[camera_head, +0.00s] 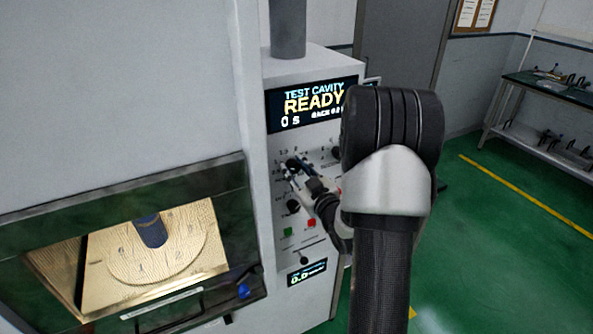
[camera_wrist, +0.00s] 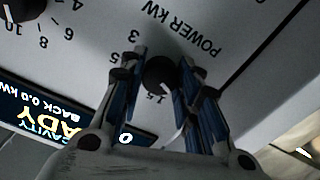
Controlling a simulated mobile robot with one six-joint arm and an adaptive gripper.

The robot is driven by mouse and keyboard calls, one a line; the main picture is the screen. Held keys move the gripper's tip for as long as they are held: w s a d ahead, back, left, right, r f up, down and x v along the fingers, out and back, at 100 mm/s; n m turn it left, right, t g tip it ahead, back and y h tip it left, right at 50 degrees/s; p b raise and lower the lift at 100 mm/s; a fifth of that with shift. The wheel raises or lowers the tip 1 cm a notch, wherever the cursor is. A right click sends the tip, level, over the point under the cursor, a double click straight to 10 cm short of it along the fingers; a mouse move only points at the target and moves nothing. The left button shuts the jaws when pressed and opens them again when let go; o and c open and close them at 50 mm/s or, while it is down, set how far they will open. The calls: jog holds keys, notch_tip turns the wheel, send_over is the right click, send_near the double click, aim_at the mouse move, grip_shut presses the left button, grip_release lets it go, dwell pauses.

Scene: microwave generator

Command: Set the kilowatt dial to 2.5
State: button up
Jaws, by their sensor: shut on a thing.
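The kilowatt dial is a round black knob (camera_wrist: 160,74) under the upside-down "POWER kW" lettering in the wrist view. It also shows in the head view (camera_head: 293,163), on the upper left of the control panel (camera_head: 276,190). My gripper (camera_wrist: 157,80) is shut on the knob, one blue-lined finger on each side. In the head view my gripper (camera_head: 294,175) reaches the dial from the lower right. A "3", a partly covered ".5" and a "1.5" show around the knob.
The screen (camera_head: 312,104) reads "TEST CAVITY READY" and 0 s. Another black knob (camera_head: 293,205), a green button (camera_head: 287,232) and a red button (camera_head: 311,223) sit below the dial. The cavity window (camera_head: 165,245) is at left. Another numbered knob (camera_wrist: 22,8) is nearby.

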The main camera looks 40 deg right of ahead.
jog(key=shift+c, duration=1.3)
